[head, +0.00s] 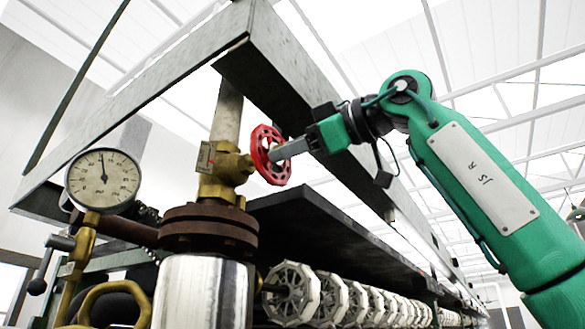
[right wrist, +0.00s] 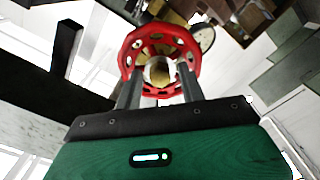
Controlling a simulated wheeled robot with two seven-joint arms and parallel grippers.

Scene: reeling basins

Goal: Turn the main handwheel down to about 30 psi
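The red main handwheel (head: 270,155) sits on a brass valve (head: 222,168) above a rusty flange. My right gripper (head: 278,153) comes in from the right with its fingertips at the wheel's face. In the right wrist view, the wheel (right wrist: 160,36) is straight ahead. The two fingers of my right gripper (right wrist: 159,72) are spread apart, overlapping opposite sides of the rim, with the hub between them. Whether they touch the rim is unclear. The round pressure gauge (head: 103,180) has its needle almost straight up, slightly left; its numbers are too small to read surely. My left gripper is out of view.
A grey steel beam (head: 290,75) runs close above my right gripper. A dark shelf (head: 320,225) and a row of white reels (head: 292,293) lie below. A shiny metal cylinder (head: 200,295) stands under the flange. A black-knobbed lever (head: 37,286) is at lower left.

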